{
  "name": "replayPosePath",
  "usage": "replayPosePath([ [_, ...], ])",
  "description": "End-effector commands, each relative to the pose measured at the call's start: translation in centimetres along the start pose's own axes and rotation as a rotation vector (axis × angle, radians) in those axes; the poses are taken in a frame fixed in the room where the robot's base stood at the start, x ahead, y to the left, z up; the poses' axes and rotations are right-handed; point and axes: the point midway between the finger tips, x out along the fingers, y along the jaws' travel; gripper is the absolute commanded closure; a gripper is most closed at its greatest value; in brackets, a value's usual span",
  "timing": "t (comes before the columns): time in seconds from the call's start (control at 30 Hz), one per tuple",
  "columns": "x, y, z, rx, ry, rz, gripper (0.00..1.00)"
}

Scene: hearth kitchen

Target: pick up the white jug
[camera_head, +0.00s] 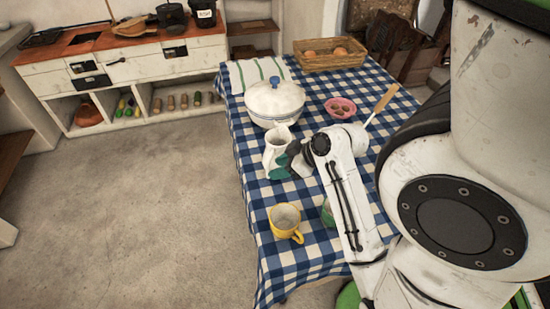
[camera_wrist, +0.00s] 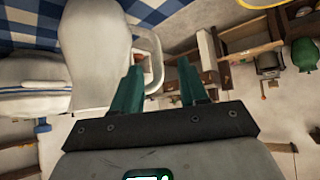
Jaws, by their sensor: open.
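The white jug (camera_head: 276,150) stands upright near the left edge of the checked table, just in front of the lidded white tureen. My gripper (camera_head: 281,171) is beside the jug, low on its near side, and the wrist partly covers that area. In the wrist view the jug (camera_wrist: 95,50) fills the upper left, with its looped handle (camera_wrist: 155,62) pointing right. The two teal fingers of my gripper (camera_wrist: 160,68) are apart, and part of the handle shows between them. The left finger overlaps the handle's opening; I cannot tell whether it touches.
The tureen (camera_head: 274,103) stands close behind the jug. A yellow mug (camera_head: 285,219) stands nearer the front, with a green item (camera_head: 327,212) partly hidden by my arm. A pink bowl (camera_head: 341,107), wicker basket (camera_head: 310,62) and striped cloth (camera_head: 258,72) lie farther back. Floor left is clear.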

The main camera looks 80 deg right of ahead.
Motion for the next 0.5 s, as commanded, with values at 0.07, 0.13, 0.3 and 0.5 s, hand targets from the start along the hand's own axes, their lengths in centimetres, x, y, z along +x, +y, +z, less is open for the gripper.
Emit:
replayPosePath([
  [0.07,0.7,0.0,0.0,0.000,-0.002,-0.001,0.57],
  [0.13,1.1,0.0,0.0,-0.001,-0.002,0.000,0.57],
  [0.3,2.8,0.2,0.1,0.001,-0.002,-0.002,0.57],
  [0.5,5.5,0.4,0.2,0.000,-0.002,-0.002,0.57],
])
